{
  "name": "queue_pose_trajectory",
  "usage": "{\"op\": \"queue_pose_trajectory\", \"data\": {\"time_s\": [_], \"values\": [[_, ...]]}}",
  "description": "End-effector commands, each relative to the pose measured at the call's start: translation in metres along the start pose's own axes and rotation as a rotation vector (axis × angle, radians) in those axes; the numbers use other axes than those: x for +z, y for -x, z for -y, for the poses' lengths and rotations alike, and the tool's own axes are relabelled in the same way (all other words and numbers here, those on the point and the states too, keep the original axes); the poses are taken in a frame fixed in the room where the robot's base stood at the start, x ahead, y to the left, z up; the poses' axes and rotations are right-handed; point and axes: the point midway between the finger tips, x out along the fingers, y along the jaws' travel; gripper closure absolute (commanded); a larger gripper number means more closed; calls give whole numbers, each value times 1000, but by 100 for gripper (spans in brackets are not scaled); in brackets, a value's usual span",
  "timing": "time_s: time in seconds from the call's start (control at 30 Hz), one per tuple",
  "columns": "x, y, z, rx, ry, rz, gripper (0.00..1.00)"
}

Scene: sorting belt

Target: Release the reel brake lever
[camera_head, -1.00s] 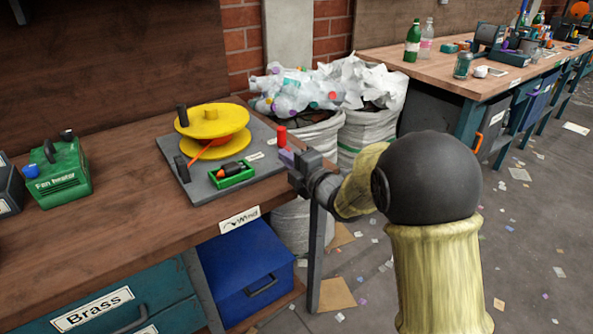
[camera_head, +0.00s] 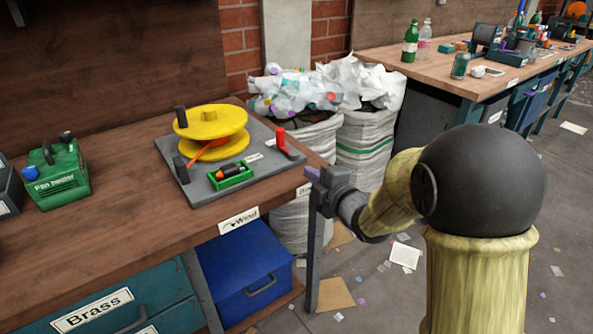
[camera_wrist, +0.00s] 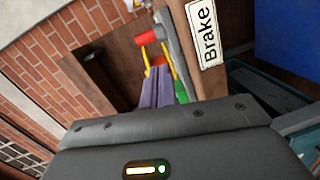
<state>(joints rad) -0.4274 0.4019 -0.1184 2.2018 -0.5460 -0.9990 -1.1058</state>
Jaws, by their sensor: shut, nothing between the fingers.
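The red-handled lever (camera_head: 281,138) stands at the right side of the grey reel board, its lower arm running toward the board's right corner. It also shows in the wrist view (camera_wrist: 148,37), beyond my fingertips. The yellow reel (camera_head: 212,122) sits on the board (camera_head: 205,190) left of the lever. My gripper (camera_head: 312,174) is shut and empty, just off the bench's right front edge, to the right of and apart from the lever. Its purple fingers show in the wrist view (camera_wrist: 157,88). A "Brake" label (camera_wrist: 208,35) is on the bench edge.
A small green tray (camera_head: 231,178) holding a dark and orange item lies on the board's front. A green fan heater (camera_head: 58,175) stands at the left. White sacks of bottles and paper (camera_head: 365,135) stand behind my arm. A blue bin (camera_head: 245,265) is under the bench.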

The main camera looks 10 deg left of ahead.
Motion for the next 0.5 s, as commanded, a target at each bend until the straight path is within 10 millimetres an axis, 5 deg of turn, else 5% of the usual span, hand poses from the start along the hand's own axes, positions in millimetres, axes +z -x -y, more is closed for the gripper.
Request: {"op": "queue_pose_trajectory", "data": {"time_s": [0.3,0.5], "values": [[96,108,55,-247,-643,548,100],[111,203,101,-320,-1110,936,100]]}}
